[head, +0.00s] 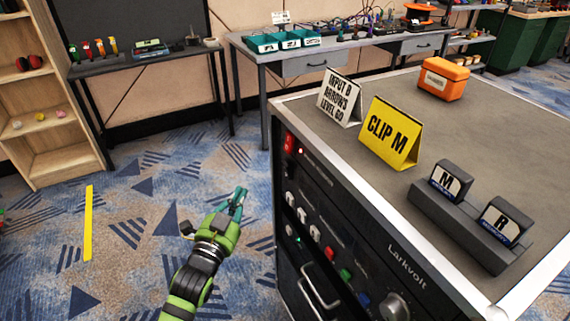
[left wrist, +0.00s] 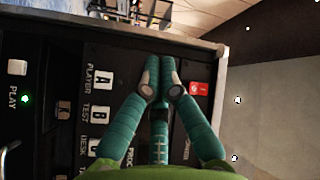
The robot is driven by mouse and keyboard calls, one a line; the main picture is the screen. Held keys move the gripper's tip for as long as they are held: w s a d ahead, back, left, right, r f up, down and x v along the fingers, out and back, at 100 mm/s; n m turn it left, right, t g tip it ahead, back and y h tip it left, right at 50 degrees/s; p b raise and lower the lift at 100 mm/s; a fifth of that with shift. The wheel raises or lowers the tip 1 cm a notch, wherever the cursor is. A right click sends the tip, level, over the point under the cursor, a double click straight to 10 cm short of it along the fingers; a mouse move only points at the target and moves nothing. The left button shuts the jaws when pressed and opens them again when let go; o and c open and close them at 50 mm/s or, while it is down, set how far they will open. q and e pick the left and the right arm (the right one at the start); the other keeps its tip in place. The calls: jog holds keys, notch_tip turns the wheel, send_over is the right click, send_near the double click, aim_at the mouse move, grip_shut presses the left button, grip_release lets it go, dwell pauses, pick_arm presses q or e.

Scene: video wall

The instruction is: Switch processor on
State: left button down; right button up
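The processor is a black rack unit marked Larkvolt (head: 345,225) under a grey worktop. A red rocker switch (head: 289,142) sits at the upper left of its front, beside a small lit red lamp (head: 300,151). In the left wrist view the red switch (left wrist: 199,88) lies just right of my fingertips. My left gripper (head: 239,194) is in front of the rack, to the left of its front panel in the head view. Its teal fingers (left wrist: 160,70) come together at the tips with nothing seen between them. Contact with the panel cannot be told. My right gripper is not in view.
The worktop carries a yellow CLIP M sign (head: 391,134), a white sign (head: 340,98), an orange box (head: 443,79) and a dark holder (head: 460,225) with M and R blocks. A rack handle (head: 318,290) sticks out below. Carpet left of the rack is clear.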

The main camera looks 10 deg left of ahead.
aim_at(287, 170)
pick_arm(q)
jog(key=w+d+r, duration=0.2)
jog(key=w+d, duration=0.2)
jog(key=d, duration=0.3)
jog(key=shift+w+r, duration=0.35)
jog(key=shift+w, duration=0.05)
dwell(1.2)
jog(key=shift+w+d+r, duration=0.15)
jog(key=shift+w+d, duration=0.05)
jog(key=shift+d, duration=0.15)
jog(key=shift+w+d+r, duration=0.1)
jog(key=shift+w+d, duration=0.1)
jog(key=shift+d, duration=0.1)
dwell(0.6)
dwell(0.4)
jog(key=shift+s+a+f+p, duration=0.25)
jog(key=shift+s+a+p, duration=0.15)
jog(key=shift+a, duration=0.3)
